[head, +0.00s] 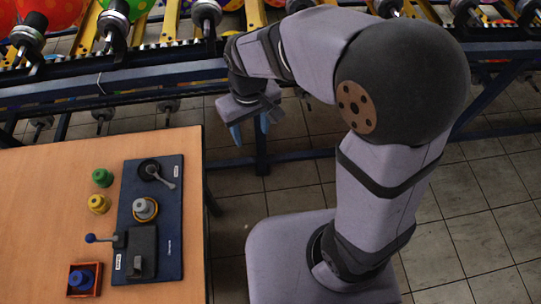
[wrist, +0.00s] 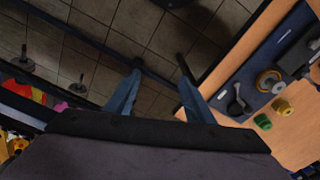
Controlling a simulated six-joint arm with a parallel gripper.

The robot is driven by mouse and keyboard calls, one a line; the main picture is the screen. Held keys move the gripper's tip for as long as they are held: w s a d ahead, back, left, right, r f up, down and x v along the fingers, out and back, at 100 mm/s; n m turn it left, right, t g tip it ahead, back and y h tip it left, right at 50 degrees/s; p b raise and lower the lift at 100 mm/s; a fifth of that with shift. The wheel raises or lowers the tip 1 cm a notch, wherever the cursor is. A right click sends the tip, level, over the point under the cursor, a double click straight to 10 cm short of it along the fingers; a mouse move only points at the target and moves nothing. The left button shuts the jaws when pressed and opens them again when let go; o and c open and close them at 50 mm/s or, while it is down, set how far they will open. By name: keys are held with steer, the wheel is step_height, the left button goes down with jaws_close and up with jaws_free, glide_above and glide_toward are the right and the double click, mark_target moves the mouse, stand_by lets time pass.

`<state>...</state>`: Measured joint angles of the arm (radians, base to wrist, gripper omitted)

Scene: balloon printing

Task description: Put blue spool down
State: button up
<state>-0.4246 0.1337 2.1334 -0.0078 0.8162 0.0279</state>
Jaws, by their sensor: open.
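The blue spool (head: 81,280) sits in a small red-orange open box (head: 70,292) at the front of the wooden table in the head view. I cannot make it out in the wrist view. My gripper (head: 250,133) is open and empty, its two blue fingers pointing down beyond the table's right edge, well away from the spool. In the wrist view the fingers (wrist: 155,92) are spread apart over the tiled floor, with nothing between them.
A dark blue board (head: 172,262) with a grey spool (head: 145,208), a lever and a black block lies on the table (head: 40,195). Green (head: 102,177) and yellow (head: 98,204) spools stand left of it. A conveyor frame with balloons (head: 60,10) runs along the back.

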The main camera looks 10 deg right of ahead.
steer(key=s+d+f+m, duration=0.1)
steer(key=s+d+m, duration=0.1)
steer(key=s+d, duration=0.2)
steer(key=s+d+f+m, duration=0.2)
steer(key=s+d, duration=0.3)
steer(key=d, duration=0.5)
steer(key=shift+s+m+g, duration=0.3)
steer(key=shift+r, duration=0.1)
step_height(320, 180, up, 3)
steer(key=p, duration=0.3)
